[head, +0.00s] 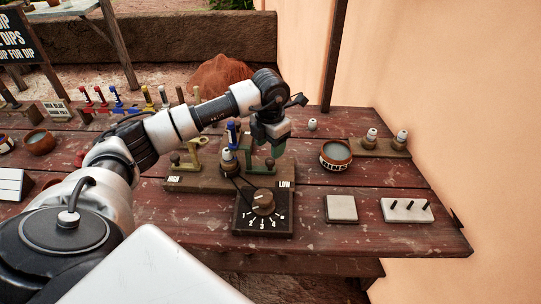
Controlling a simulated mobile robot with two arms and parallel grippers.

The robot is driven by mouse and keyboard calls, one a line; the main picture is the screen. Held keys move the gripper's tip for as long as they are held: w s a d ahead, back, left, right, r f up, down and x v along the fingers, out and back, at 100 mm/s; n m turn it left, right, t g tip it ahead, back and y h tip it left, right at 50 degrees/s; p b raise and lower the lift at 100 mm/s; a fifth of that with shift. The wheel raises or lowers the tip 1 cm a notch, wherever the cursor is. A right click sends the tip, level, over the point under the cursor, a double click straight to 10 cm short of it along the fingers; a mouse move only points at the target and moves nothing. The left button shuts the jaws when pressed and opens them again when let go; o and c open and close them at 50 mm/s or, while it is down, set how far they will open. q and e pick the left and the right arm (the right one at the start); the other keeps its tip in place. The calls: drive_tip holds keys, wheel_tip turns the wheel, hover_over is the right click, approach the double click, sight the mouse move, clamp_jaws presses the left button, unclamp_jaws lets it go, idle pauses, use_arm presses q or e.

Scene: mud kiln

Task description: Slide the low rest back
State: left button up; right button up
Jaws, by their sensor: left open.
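A low wooden base (210,186) on the table is lettered HIGH at its left end and LOW at its right end. Near the LOW end stands a green rest (262,167), taken to be the low rest. A yellow rest (191,157) stands near the HIGH end. My left gripper (271,147) points down over the green rest from behind and hides its upper part. The gripper is open; I cannot tell whether its fingers touch the rest. My right gripper is out of view.
A dial box (262,222) stands in front of the base, with a pale square block (341,208) and a pegged white block (406,210) to its right. A bowl (335,156) sits right of my gripper. Colored levers (118,100) stand at the back left.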

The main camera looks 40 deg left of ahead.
sight(270, 160)
use_arm(q)
drive_tip(key=shift+f, duration=2.6)
